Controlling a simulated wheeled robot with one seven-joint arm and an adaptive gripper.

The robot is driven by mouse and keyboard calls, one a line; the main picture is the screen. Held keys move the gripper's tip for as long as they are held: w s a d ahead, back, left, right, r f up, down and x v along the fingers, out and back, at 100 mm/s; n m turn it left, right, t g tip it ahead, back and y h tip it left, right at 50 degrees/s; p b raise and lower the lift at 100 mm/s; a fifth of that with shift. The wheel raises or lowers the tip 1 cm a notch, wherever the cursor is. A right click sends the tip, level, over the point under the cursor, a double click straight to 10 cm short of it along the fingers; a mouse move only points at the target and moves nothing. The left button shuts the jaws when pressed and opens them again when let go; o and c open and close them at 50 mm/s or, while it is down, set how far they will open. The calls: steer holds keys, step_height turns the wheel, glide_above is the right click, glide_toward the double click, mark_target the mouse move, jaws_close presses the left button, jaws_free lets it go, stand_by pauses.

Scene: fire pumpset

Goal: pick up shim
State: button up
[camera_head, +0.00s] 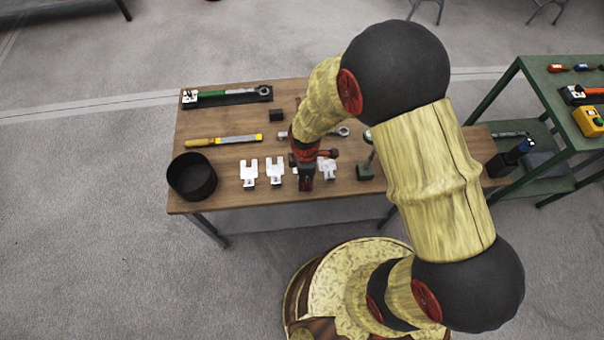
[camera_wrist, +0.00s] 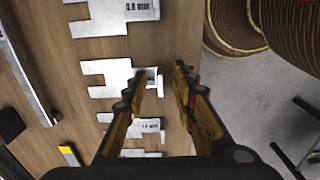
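Several white, notched shims lie in a row near the front edge of the wooden table. In the head view, two shims (camera_head: 249,172) (camera_head: 275,171) lie left of my gripper (camera_head: 305,182), and another shim (camera_head: 327,169) lies just right, partly covered by it. A further shim behind my gripper is mostly hidden. In the wrist view, my gripper (camera_wrist: 159,73) is open, with its fingers apart above one shim (camera_wrist: 106,78). That shim's printed tab shows between the fingertips; contact cannot be told. Other shims (camera_wrist: 112,16) (camera_wrist: 138,130) lie on both sides of it.
A black round bin (camera_head: 192,177) stands at the table's (camera_head: 222,112) front left corner. A yellow-handled tool (camera_head: 222,140) and a torque wrench (camera_head: 228,95) in a tray lie farther back. A green-framed bench (camera_head: 530,85) stands at the right.

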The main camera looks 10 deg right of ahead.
steer(key=c, duration=0.3)
steer(key=c, duration=0.4)
jaws_close()
